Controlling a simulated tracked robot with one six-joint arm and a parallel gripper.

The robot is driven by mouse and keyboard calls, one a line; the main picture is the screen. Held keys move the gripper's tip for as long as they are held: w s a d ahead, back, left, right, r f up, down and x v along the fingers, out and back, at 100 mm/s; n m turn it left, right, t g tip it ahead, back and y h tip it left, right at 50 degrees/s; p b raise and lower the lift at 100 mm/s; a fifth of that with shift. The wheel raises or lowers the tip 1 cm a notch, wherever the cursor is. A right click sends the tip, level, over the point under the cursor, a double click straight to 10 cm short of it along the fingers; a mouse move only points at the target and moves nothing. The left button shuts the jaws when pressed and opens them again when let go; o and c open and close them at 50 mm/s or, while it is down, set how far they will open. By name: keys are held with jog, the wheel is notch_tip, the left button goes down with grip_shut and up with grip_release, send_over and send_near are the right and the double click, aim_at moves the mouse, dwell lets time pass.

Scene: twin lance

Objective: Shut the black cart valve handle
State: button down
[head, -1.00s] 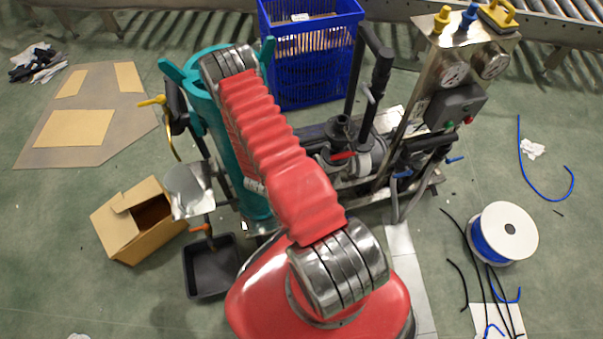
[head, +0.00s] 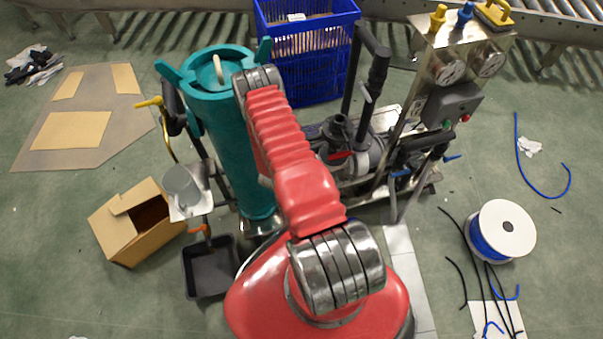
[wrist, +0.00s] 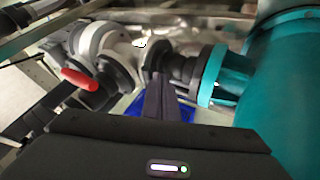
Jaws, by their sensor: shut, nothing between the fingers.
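A red lever (wrist: 80,79) sits on a black valve body (wrist: 117,72) in the upper left of the wrist view. In the head view the red lever (head: 341,155) shows low on the cart, among black and grey pipe fittings right of my arm. My gripper (wrist: 163,80) is shut and empty, its dark fingers pointing up the wrist view. It is right of the red lever and apart from it, in front of a black pipe fitting (wrist: 185,69); I cannot tell whether it touches that fitting. In the head view my arm hides the gripper.
A teal cylinder (head: 230,150) stands left of my arm; it fills the right of the wrist view (wrist: 285,80). A steel gauge panel (head: 430,65) and black upright handle (head: 377,75) rise on the right. A blue crate (head: 310,70) stands behind. Cardboard box (head: 128,225) and black tray (head: 210,270) lie left.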

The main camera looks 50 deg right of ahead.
jog(key=shift+s+d+r, duration=0.15)
jog(key=shift+s+d, duration=0.4)
jog(key=shift+d, duration=0.15)
jog(key=shift+a, duration=0.1)
jog(key=w+v, duration=0.1)
jog(key=v, duration=0.9)
jog(key=shift+s+a, duration=0.2)
jog(key=shift+s, duration=0.25)
